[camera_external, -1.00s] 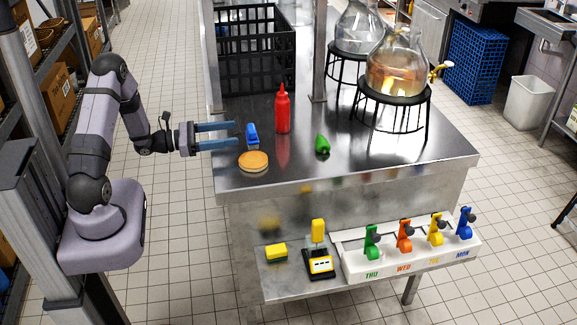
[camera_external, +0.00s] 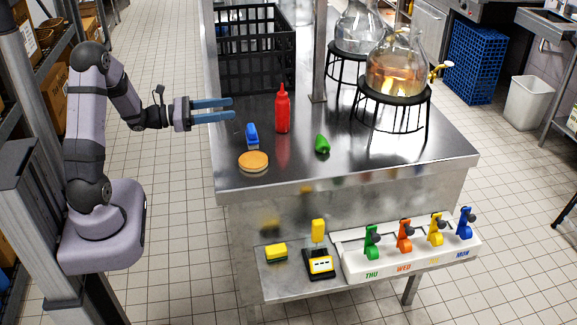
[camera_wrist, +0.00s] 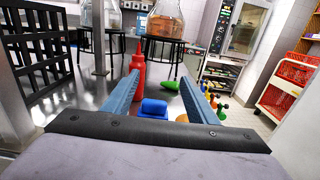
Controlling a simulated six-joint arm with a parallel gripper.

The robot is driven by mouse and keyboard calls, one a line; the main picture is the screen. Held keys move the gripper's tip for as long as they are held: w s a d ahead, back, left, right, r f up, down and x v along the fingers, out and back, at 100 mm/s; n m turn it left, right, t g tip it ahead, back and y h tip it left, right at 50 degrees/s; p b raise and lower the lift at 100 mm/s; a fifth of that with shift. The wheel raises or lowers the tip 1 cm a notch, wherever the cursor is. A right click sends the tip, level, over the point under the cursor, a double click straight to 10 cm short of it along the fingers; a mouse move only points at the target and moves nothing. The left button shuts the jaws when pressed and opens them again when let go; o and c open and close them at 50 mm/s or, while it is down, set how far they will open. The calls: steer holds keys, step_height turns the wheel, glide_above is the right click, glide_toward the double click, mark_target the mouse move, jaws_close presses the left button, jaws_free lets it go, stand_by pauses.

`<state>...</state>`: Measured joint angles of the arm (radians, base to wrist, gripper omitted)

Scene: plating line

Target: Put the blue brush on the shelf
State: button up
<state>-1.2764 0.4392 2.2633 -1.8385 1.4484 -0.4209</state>
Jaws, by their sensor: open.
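The blue brush (camera_external: 252,133) sits on the steel counter (camera_external: 400,160) near its left edge, just behind an orange-topped round item (camera_external: 253,161). In the wrist view the brush (camera_wrist: 154,107) shows between my fingers, beyond them and lower. My gripper (camera_external: 233,109) is open and empty, above the counter's left edge, up and left of the brush. Its two blue fingers point right. A lower steel shelf (camera_external: 285,291) juts out at the front of the counter. I cannot tell whether this is the task's shelf.
A black crate (camera_external: 256,50) is behind. Glass flasks on black stands (camera_external: 394,97) are at right. The lower shelf holds a yellow sponge (camera_external: 276,252), a yellow-black device (camera_external: 320,262) and a rack of coloured clips (camera_external: 410,262).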

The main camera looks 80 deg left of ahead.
step_height(320, 180, up, 12)
steer(key=m+g+y+p, duration=0.3)
steer(key=m+g+y, duration=0.85)
steer(key=m, duration=0.55)
glide_above(251, 137)
steer(key=w, duration=0.2)
step_height(251, 137, down, 7)
steer(key=g+h, duration=0.1)
steer(key=h, duration=0.1)
steer(key=s+d+r+m+g+y, duration=0.3)
steer(key=d+r+y, duration=0.1)
steer(key=d+r, duration=0.15)
steer(key=f, duration=1.6)
steer(key=shift+s+f+p, duration=0.2)
steer(key=shift+f+p, duration=0.05)
steer(key=shift+p, duration=0.05)
steer(key=shift+f, duration=0.35)
steer(key=shift+w+a+f, duration=0.1)
steer(key=shift+a+f, duration=0.1)
steer(key=shift+a, duration=0.5)
steer(key=shift+w+p+x, duration=0.1)
steer(key=shift+p+x, duration=0.4)
steer(key=shift+x, duration=1)
steer(key=shift+w+p+x, duration=0.15)
steer(key=shift+p+x, duration=0.35)
steer(key=shift+x, duration=1)
